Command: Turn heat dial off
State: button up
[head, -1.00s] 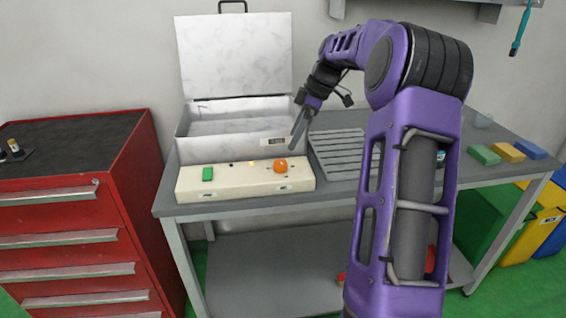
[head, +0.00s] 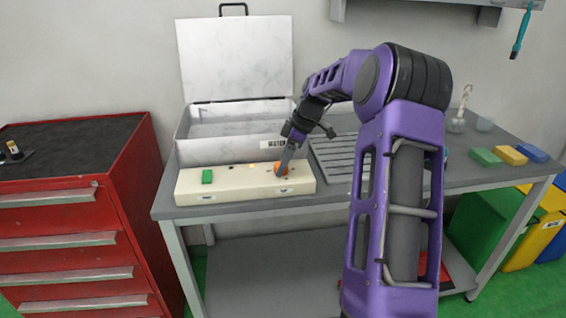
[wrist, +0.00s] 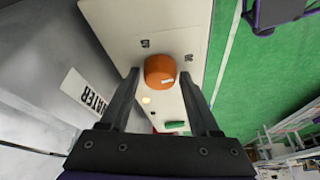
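The orange heat dial (wrist: 160,71) stands on the cream control panel (head: 230,188) in front of the open metal heater box. In the head view the dial (head: 281,167) is partly hidden behind my gripper's fingers. My gripper (head: 283,170) points down at the dial. In the wrist view my gripper (wrist: 160,80) is open, with one finger on each side of the dial and visible gaps between. A white mark shows on the dial's face. A green switch (head: 207,176) sits at the panel's left end, and a small lit lamp (head: 251,165) is between them.
The heater box (head: 235,130) with raised lid stands behind the panel. A slatted grey rack (head: 340,160) lies to its right on the table. Coloured blocks (head: 508,155) are at the far right. A red drawer cabinet (head: 70,220) stands left of the table.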

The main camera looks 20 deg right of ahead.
grip_shut()
